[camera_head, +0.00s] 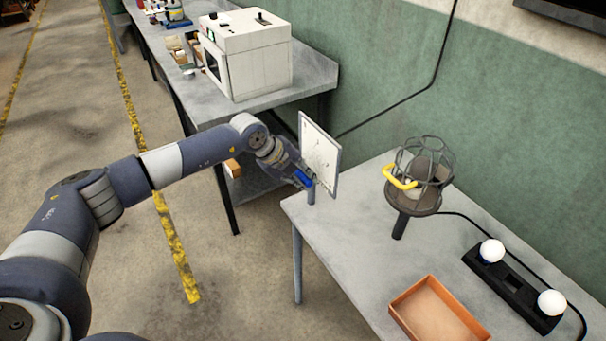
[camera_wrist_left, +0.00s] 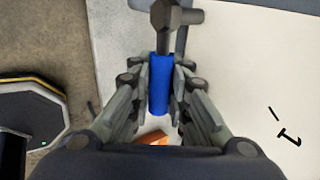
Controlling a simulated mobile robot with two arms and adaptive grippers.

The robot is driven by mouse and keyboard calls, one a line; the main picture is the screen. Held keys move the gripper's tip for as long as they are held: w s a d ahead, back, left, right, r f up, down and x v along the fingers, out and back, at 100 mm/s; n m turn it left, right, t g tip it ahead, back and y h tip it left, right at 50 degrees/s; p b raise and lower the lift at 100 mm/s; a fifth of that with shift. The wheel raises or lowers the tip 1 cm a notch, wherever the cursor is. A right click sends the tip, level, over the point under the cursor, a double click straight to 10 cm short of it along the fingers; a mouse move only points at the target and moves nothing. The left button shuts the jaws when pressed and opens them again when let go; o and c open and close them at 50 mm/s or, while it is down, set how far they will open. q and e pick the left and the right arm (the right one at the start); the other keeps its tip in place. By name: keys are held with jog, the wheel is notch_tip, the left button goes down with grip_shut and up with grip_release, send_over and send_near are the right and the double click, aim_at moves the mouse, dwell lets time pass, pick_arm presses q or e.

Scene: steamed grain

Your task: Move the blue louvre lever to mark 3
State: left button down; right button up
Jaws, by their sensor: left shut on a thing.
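The blue louvre lever (camera_head: 303,178) is at the left side of an upright white panel (camera_head: 320,150) at the table's left end. My left gripper (camera_head: 300,181) is shut on the lever. In the left wrist view the blue handle (camera_wrist_left: 160,85) lies between the two fingers of my left gripper (camera_wrist_left: 160,110), with a dark metal pivot (camera_wrist_left: 170,15) above it. The white panel (camera_wrist_left: 250,80) shows a few black marks (camera_wrist_left: 287,132); their numbers cannot be read clearly. My right gripper is not in view.
On the grey table (camera_head: 340,235) stand a caged device (camera_head: 420,172) with a yellow handle, an orange tray (camera_head: 437,312) and a black base (camera_head: 515,285) with two white bulbs. A white oven-like box (camera_head: 262,60) stands on the back bench (camera_head: 312,75). The floor at left is clear.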

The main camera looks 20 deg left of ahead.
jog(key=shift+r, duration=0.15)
pick_arm(q)
jog(key=shift+w+a, duration=0.1)
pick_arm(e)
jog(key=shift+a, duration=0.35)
pick_arm(q)
jog(key=c, duration=1.9)
grip_release()
jog(key=shift+o, duration=0.5)
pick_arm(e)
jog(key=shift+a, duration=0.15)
pick_arm(q)
jog(key=shift+f, duration=0.1)
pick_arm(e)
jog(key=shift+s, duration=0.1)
pick_arm(q)
jog(key=shift+s, duration=0.2)
jog(key=v, duration=1.2)
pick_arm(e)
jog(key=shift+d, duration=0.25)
pick_arm(q)
jog(key=shift+d, duration=0.2)
